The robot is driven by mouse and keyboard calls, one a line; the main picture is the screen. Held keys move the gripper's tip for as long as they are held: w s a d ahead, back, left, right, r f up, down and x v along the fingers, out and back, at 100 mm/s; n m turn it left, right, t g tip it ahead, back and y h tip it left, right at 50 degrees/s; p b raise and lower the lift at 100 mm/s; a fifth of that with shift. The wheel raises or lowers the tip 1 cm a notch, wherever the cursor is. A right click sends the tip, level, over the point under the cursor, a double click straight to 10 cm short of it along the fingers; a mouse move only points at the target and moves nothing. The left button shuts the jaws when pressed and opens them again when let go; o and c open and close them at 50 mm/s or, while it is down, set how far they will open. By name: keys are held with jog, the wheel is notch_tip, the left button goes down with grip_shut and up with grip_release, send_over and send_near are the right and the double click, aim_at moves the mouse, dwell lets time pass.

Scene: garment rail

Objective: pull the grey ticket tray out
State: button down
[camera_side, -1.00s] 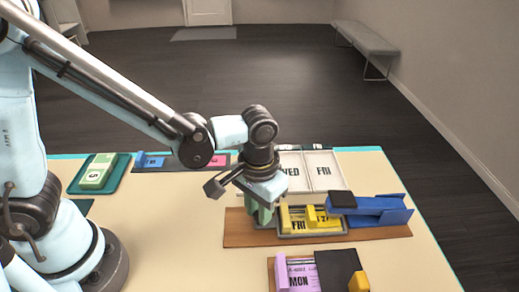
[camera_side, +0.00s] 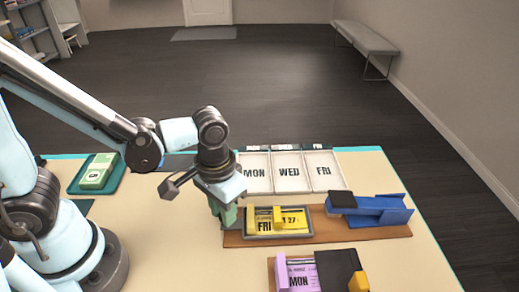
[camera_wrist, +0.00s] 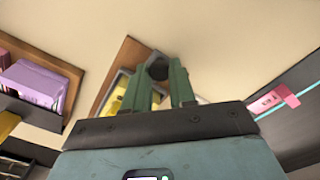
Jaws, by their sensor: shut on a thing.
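The grey ticket tray (camera_side: 280,236) lies on the wooden board (camera_side: 345,236), to the left of the blue stapler-like device (camera_side: 370,209) with a gap between them. It holds a yellow ticket marked FRI with a yellow clip on it. My gripper (camera_side: 229,220) is at the tray's left end. In the wrist view, my gripper's green fingers (camera_wrist: 160,85) are shut on the tray's dark round knob (camera_wrist: 157,67). Part of the tray (camera_wrist: 113,82) and its yellow ticket show beside the fingers there.
Behind the board stands a white sorter (camera_side: 288,172) with MON, WED and FRI compartments. In front is another board with a purple ticket (camera_side: 301,276) and a black block (camera_side: 339,268). A teal tray (camera_side: 100,173) with green tickets is at the back left.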

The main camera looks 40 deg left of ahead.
jog(key=shift+s+a, duration=0.2)
jog(key=shift+a, duration=0.05)
jog(key=c, duration=0.9)
grip_release()
jog(key=shift+c, duration=0.2)
jog(key=shift+w+d, duration=0.1)
notch_tip(320, 180, up, 12)
jog(key=w+a+f+t, duration=0.1)
jog(key=w+a+t, duration=0.2)
jog(key=a+t, duration=0.4)
jog(key=a, duration=0.3)
jog(key=shift+w+a, duration=0.3)
